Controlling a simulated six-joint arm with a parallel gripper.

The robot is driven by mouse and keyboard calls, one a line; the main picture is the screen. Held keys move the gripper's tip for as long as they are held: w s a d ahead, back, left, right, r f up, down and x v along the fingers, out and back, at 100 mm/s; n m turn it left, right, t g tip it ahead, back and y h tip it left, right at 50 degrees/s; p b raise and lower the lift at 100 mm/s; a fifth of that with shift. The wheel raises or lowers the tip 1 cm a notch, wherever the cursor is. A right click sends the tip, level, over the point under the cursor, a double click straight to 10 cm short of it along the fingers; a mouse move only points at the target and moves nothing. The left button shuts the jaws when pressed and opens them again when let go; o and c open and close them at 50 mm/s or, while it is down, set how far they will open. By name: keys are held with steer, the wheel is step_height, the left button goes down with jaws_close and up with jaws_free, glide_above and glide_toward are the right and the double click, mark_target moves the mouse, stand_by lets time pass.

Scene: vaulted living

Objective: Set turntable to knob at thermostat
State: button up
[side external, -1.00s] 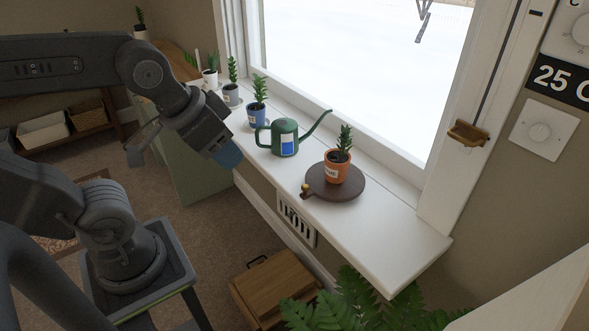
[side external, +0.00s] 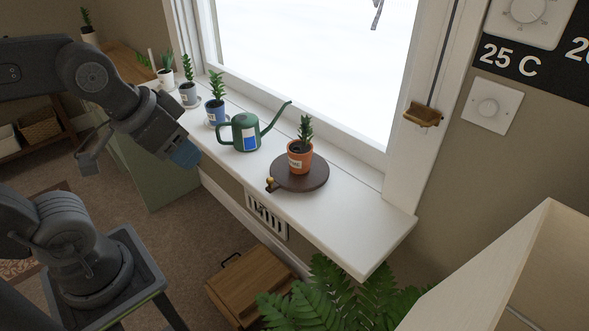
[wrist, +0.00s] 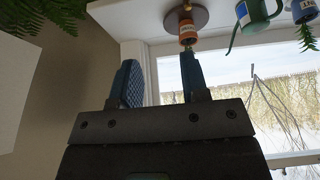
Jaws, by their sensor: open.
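The turntable (side external: 318,180) is a dark brown disc on the white windowsill, and it also shows in the wrist view (wrist: 202,19). Its small brass knob (side external: 270,182) sticks out at the front left of the disc, on the side away from the thermostat. An orange pot (side external: 297,163) with a green plant stands on the turntable. The thermostat dial (side external: 526,11) is on the wall right of the window, above a black panel reading "25 C" (side external: 502,60). My gripper (side external: 185,155) is open and empty, left of the turntable and apart from it. Its blue fingers also show in the wrist view (wrist: 160,78).
A green watering can (side external: 240,134) stands left of the turntable, with a blue pot (side external: 216,113) behind it. A second white dial plate (side external: 491,106) is below the panel. The sill's right end (side external: 375,230) is clear. A fern (side external: 330,298) grows below.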

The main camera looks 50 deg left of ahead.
stand_by(0.3)
steer(key=shift+o, duration=0.5)
steer(key=m+g, duration=0.6)
steer(key=m, duration=0.3)
glide_above(270, 179)
step_height(270, 179, down, 11)
step_height(270, 179, down, 13)
steer(key=shift+f, duration=0.2)
steer(key=shift+c, duration=0.4)
jaws_close()
